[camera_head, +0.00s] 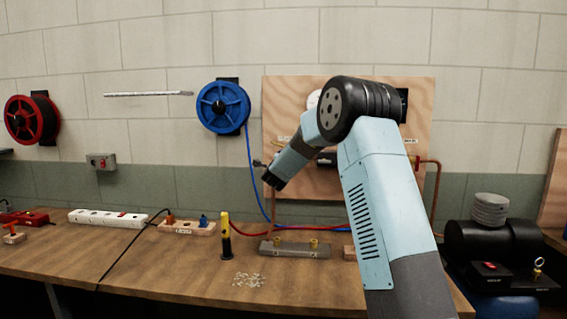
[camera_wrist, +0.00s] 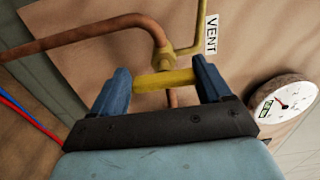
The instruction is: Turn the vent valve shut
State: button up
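The vent valve shows in the wrist view as a brass body (camera_wrist: 163,57) on copper pipe, with a yellow bar handle (camera_wrist: 165,82). A white label reading VENT (camera_wrist: 211,35) is beside it. My gripper (camera_wrist: 162,68) is spread wide, with one blue finger at each end of the handle. The handle spans the gap between the fingers; I cannot tell whether the fingers touch it. In the head view my gripper (camera_head: 272,180) is at the left side of the wooden panel, and the valve handle cannot be made out there.
A round gauge (camera_wrist: 283,103) is right of the valve in the wrist view. Copper pipe (camera_wrist: 85,38) crosses at left. The workbench (camera_head: 170,268) below holds a power strip (camera_head: 107,217), a yellow-black tool (camera_head: 225,238) and a metal block (camera_head: 295,249). A blue hose (camera_head: 252,178) hangs near my gripper.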

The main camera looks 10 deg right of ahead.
jog(key=shift+o, duration=1.4)
jog(key=shift+w+d+f, duration=0.1)
jog(key=shift+o, duration=0.4)
jog(key=v, duration=1.3)
jog(key=shift+s, duration=0.35)
